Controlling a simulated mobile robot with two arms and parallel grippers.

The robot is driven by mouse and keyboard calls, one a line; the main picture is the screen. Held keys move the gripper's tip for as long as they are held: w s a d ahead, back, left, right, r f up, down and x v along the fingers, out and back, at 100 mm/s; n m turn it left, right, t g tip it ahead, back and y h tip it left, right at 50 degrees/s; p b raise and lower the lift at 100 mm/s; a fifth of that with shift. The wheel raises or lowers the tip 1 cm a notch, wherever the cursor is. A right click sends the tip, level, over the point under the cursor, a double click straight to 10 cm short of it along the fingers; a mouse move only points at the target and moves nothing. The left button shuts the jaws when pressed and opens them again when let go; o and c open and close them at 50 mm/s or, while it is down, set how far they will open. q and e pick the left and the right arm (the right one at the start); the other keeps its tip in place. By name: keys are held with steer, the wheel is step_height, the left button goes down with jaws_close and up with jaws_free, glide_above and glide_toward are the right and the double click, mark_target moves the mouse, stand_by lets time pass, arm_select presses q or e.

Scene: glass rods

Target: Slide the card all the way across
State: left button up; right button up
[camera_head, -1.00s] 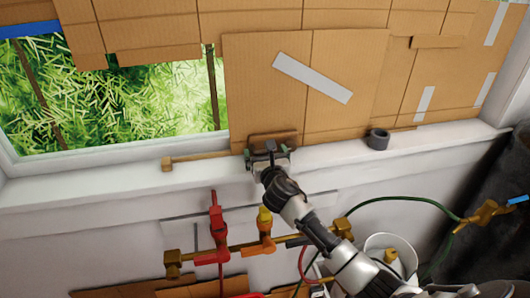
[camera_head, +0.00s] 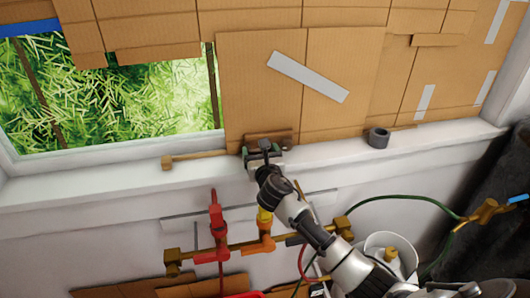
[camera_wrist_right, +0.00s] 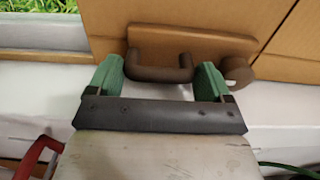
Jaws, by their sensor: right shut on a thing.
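The card (camera_head: 260,90) is a large brown cardboard sheet with a pale tape strip, standing upright against the window wall; it also shows in the right wrist view (camera_wrist_right: 110,18). A brown handle (camera_wrist_right: 158,74) on a wooden block sits at its lower edge. My right gripper (camera_head: 262,151) is at this handle, just above the white sill. In the right wrist view its green fingers (camera_wrist_right: 160,78) stand on either side of the handle, and it is shut on it. The open window part (camera_head: 130,100) with green leaves lies left of the card. My left gripper is not in view.
A wooden stick (camera_head: 200,158) lies along the sill (camera_head: 90,185) left of the handle. A dark tape roll (camera_head: 378,138) stands on the sill to the right. Brass pipes with red and yellow valves (camera_head: 217,222) run below, near a white bucket (camera_head: 385,242).

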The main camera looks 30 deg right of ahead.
steer(key=w+a, duration=0.1)
steer(key=a, duration=0.4)
steer(key=w+a+b, duration=0.1)
steer(key=a, duration=0.4)
steer(key=w+a, duration=0.2)
steer(key=a, duration=0.4)
steer(key=shift+b, duration=0.35)
steer(key=shift+a, duration=0.1)
steer(key=o, duration=0.9)
steer(key=shift+o, duration=1.3)
steer(key=shift+w+a, duration=0.15)
steer(key=shift+a, duration=0.05)
steer(key=b+v, duration=0.1)
steer(key=v, duration=0.9)
steer(key=shift+s+b, duration=0.3)
steer(key=shift+s, duration=0.1)
steer(key=shift+a, duration=0.1)
